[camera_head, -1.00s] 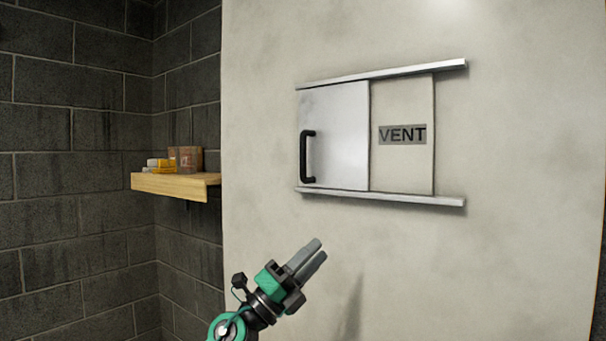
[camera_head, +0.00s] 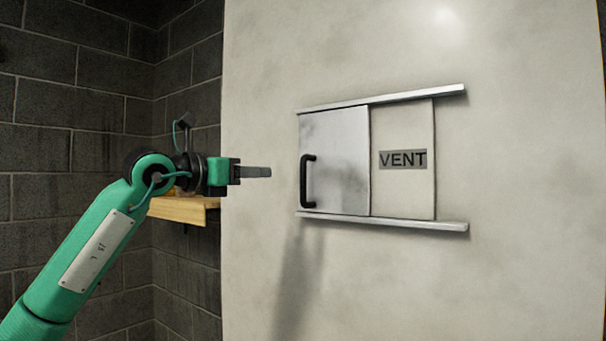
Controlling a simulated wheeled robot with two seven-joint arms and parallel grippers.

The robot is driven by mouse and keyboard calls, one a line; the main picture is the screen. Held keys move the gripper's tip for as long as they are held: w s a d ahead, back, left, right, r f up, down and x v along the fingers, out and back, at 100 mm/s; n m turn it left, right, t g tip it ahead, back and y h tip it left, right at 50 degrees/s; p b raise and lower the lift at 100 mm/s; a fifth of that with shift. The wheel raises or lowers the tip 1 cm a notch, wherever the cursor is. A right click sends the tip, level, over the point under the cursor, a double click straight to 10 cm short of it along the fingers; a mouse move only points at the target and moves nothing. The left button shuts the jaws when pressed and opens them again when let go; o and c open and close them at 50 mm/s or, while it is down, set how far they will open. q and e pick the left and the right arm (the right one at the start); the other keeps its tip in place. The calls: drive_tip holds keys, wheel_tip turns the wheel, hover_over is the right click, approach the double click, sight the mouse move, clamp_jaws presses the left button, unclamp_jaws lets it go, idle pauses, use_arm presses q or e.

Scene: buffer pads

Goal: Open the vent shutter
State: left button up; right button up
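The vent shutter (camera_head: 343,150) is a grey metal sliding panel between an upper rail (camera_head: 385,99) and a lower rail (camera_head: 390,221) on a pale wall. It sits at the left end of the rails. Its black vertical handle (camera_head: 305,182) is near its left edge. A VENT label (camera_head: 403,159) is on the pale panel right of the shutter. My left gripper (camera_head: 270,172) points right, left of the handle and apart from it in the picture. Its fingers are seen edge-on, so their opening cannot be told. My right gripper is not in view.
A wooden shelf (camera_head: 180,209) on the dark block wall (camera_head: 110,70) at left is partly hidden behind my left arm. The pale wall (camera_head: 420,290) around the vent is clear.

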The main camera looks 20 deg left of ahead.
use_arm(q)
drive_tip(key=p, duration=0.7)
hover_over(304, 198)
drive_tip(key=shift+w+a, duration=0.2)
drive_tip(key=shift+w, duration=0.25)
clamp_jaws()
